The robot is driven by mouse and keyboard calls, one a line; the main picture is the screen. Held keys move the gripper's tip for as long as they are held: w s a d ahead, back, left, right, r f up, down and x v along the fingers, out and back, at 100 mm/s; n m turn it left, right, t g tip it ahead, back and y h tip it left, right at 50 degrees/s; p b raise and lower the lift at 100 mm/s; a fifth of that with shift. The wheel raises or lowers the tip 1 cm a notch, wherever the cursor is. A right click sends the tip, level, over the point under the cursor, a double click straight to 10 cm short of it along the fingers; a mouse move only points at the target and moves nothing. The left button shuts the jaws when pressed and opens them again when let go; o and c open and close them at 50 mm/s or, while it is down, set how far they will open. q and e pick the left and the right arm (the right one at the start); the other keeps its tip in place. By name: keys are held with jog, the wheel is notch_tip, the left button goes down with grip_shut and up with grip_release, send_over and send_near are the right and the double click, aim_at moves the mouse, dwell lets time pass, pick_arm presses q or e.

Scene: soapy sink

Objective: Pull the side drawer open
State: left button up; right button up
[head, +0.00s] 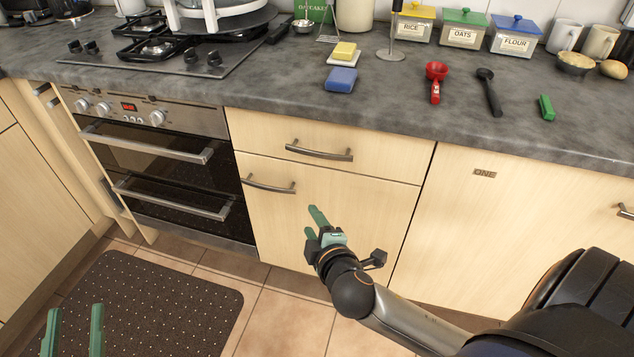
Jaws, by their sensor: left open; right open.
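A wooden drawer front (390,159) sits under the worktop, right of the oven, and looks shut. It has a curved metal handle (320,153). Below it is a cupboard door (375,215) with its own handle (268,187), also shut. I cannot tell for sure which front is the side drawer. My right gripper (315,223) has green fingers, is open and empty, and shows in front of the cupboard door, below the drawer handle and apart from it. My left gripper (73,331) is open and empty at the bottom left, over the dark mat.
The double oven (160,160) has two bar handles. A dark dotted mat (170,285) lies on the tiled floor (285,320). The worktop (280,95) holds sponges, a red scoop (435,80), several lidded boxes and mugs. Another cupboard (520,230) stands at right.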

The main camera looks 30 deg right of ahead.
aim_at(318, 155)
jog(key=w+d+r+t+h+b, duration=0.1)
jog(key=w+d+b, duration=0.1)
jog(key=w+d+r+h+b, duration=0.2)
jog(key=w, duration=0.1)
jog(key=w+d+r+n+t+h+b, duration=0.1)
jog(key=w+d+r+b, duration=0.1)
jog(key=b, duration=0.1)
jog(key=shift+w+d+t+h, duration=0.15)
jog(key=shift+d+t+h, duration=0.15)
jog(key=shift+d, duration=0.1)
jog(key=b+x, duration=0.1)
jog(key=x, duration=0.5)
jog(key=shift+w, duration=0.15)
pick_arm(q)
jog(key=s+d+r+m+t+h, duration=0.1)
jog(key=s+r+m+t+h, duration=0.1)
jog(key=s+r+m+h, duration=0.4)
jog(key=shift+s+d+t+h, duration=0.35)
jog(key=shift+s+h, duration=0.2)
jog(key=shift+h, duration=0.55)
jog(key=shift+r, duration=0.1)
jog(key=shift+m, duration=0.3)
pick_arm(e)
grip_shut()
